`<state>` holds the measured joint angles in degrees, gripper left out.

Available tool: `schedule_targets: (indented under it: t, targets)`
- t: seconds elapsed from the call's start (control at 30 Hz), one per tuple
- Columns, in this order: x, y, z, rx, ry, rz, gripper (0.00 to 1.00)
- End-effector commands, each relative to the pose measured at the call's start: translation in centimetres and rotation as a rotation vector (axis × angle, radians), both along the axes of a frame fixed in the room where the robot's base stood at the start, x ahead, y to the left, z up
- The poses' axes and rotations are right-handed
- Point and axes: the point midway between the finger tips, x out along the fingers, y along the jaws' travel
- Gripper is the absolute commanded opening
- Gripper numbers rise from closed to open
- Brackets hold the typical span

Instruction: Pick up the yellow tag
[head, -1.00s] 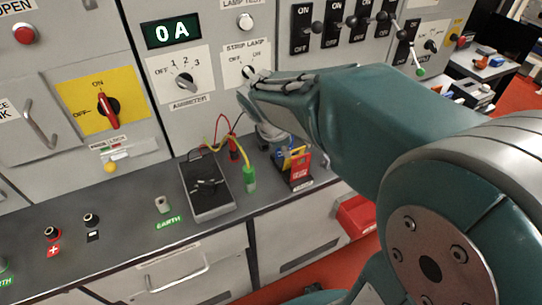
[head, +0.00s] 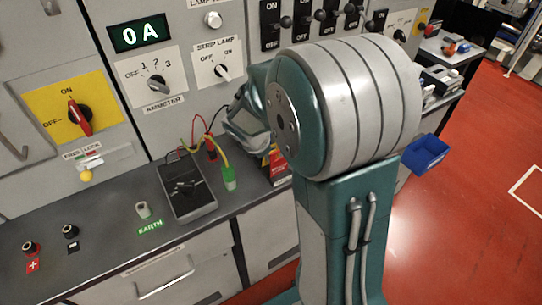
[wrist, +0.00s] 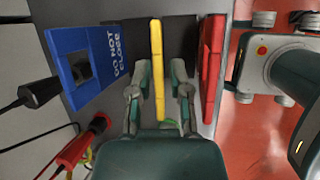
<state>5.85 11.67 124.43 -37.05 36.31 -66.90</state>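The yellow tag (wrist: 157,60) stands edge-on in the wrist view, between a blue tag (wrist: 78,65) reading "DO NOT CLOSE" and a red tag (wrist: 211,62). My gripper (wrist: 161,78) is open, with one finger on each side of the yellow tag. Gaps show between the fingertips and the tag. In the head view my gripper (head: 246,130) is low over the right end of the bench. There the red tag (head: 278,165) shows partly, and my arm hides the yellow tag.
A black meter (head: 187,188) with red, yellow and green leads lies left of the tags on the grey bench (head: 105,225). The switch panel (head: 180,60) rises behind. A blue bin (head: 427,154) is to the right, beyond my arm.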

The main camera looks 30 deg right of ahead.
Motion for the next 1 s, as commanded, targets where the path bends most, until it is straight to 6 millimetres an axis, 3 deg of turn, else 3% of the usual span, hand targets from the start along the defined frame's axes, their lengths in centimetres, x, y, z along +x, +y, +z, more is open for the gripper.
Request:
schedule_targets:
  t: [0.3,0.37,0.4,0.8,1.0]
  targets:
    - [0.2,-0.3,-0.8,0.0,-0.001,0.0,0.24]
    - [0.2,-0.3,-0.8,0.0,-0.001,0.0,0.02]
    - [0.2,-0.3,-0.8,0.0,-0.001,0.0,0.0]
    - [0.2,-0.3,-0.5,0.0,-0.003,0.0,0.0]
    - [0.3,-0.3,2.6,-0.001,-0.009,-0.001,0.0]
